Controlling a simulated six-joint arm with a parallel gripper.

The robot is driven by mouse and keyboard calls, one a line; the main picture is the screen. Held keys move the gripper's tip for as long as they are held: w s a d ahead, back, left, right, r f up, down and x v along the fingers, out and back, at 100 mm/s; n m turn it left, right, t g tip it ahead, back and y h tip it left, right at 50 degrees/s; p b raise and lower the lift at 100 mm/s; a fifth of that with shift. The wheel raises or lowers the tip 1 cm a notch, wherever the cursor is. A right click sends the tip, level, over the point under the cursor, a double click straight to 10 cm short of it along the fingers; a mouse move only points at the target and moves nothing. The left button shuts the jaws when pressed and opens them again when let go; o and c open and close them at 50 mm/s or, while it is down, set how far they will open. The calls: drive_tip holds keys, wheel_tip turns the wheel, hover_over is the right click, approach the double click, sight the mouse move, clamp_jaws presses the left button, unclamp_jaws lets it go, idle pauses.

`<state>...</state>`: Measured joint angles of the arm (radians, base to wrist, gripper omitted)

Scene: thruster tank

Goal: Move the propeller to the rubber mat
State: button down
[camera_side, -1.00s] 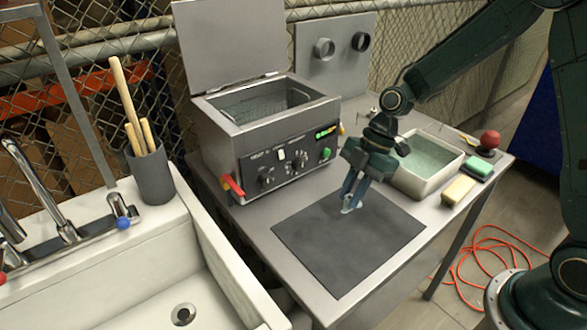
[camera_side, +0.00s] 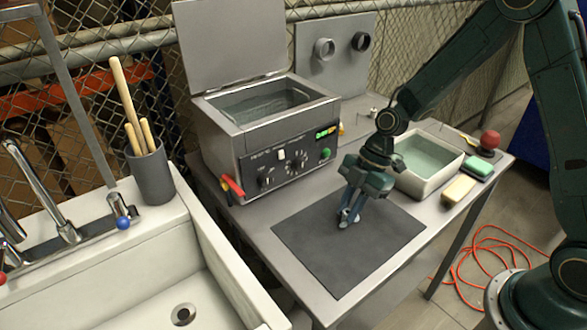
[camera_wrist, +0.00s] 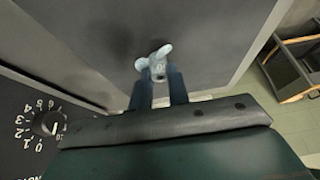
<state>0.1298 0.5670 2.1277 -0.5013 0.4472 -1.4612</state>
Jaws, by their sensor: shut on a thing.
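The propeller (camera_wrist: 157,62) is small and pale grey-blue, and it shows between the blue fingers in the wrist view. My gripper (camera_side: 349,212) is shut on it, pointing down over the upper middle part of the dark rubber mat (camera_side: 330,260). In the side view the propeller (camera_side: 345,220) is small and partly hidden by the fingers. It is at or just above the mat; I cannot tell if it touches. The mat lies flat on the grey table.
An ultrasonic tank (camera_side: 270,160) with its lid up stands behind the mat at left. A basin of greenish liquid (camera_side: 425,180), a yellow sponge (camera_side: 459,190) and a green block (camera_side: 478,168) stand at right. A sink (camera_side: 150,270) is at left. The mat's front is clear.

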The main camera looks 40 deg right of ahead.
drive_tip(key=shift+f, duration=0.1)
drive_tip(key=c, duration=1.3)
unclamp_jaws()
drive_tip(key=shift+c, duration=0.2)
drive_tip(key=v, duration=1.2)
drive_tip(key=shift+s+r, duration=0.1)
drive_tip(key=shift+r, duration=0.15)
